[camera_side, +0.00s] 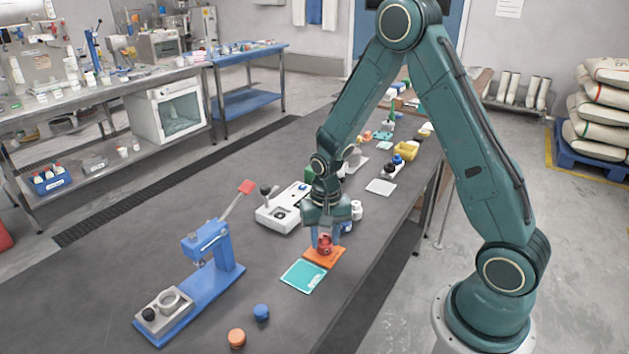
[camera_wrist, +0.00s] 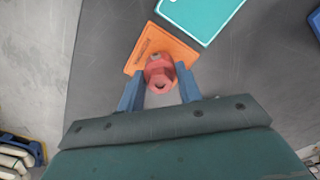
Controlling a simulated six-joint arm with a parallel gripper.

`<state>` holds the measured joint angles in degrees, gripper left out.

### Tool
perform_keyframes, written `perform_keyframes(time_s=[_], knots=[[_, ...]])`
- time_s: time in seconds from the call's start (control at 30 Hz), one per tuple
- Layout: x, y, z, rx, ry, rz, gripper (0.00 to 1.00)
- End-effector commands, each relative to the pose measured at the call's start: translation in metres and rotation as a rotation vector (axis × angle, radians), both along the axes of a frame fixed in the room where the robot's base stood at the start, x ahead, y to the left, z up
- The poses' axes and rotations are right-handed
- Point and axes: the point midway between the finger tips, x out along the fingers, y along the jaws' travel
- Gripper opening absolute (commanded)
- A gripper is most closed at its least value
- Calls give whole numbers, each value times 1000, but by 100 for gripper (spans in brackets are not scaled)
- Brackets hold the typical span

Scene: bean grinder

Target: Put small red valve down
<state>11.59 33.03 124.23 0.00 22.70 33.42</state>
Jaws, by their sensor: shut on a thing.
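The small red valve (camera_wrist: 158,70) is between the two blue fingers of my gripper (camera_wrist: 160,90) in the wrist view. My gripper is shut on it. In the side view the valve (camera_side: 324,243) shows under my gripper (camera_side: 324,236), low over an orange mat (camera_side: 326,257). The orange mat also shows in the wrist view (camera_wrist: 141,50), just beyond and partly behind the valve. I cannot tell whether the valve touches the mat.
A teal mat (camera_side: 303,276) lies beside the orange mat. A blue press (camera_side: 205,262) with a red-tipped lever stands to the left. A white device (camera_side: 282,212) is behind it. A blue knob (camera_side: 261,312) and an orange one (camera_side: 237,338) lie in front. The table's right edge is near.

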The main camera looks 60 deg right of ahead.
Motion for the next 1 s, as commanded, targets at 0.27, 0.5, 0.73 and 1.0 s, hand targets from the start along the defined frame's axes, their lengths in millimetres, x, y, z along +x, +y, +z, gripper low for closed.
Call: perform_keyframes(time_s=[0.27,0.5,0.73,1.0], knots=[[0,0,-1,0,0,0,11],[0,0,-3,0,0,0,56],[0,0,-3,0,0,0,57],[0,0,3,0,-1,0,57]])
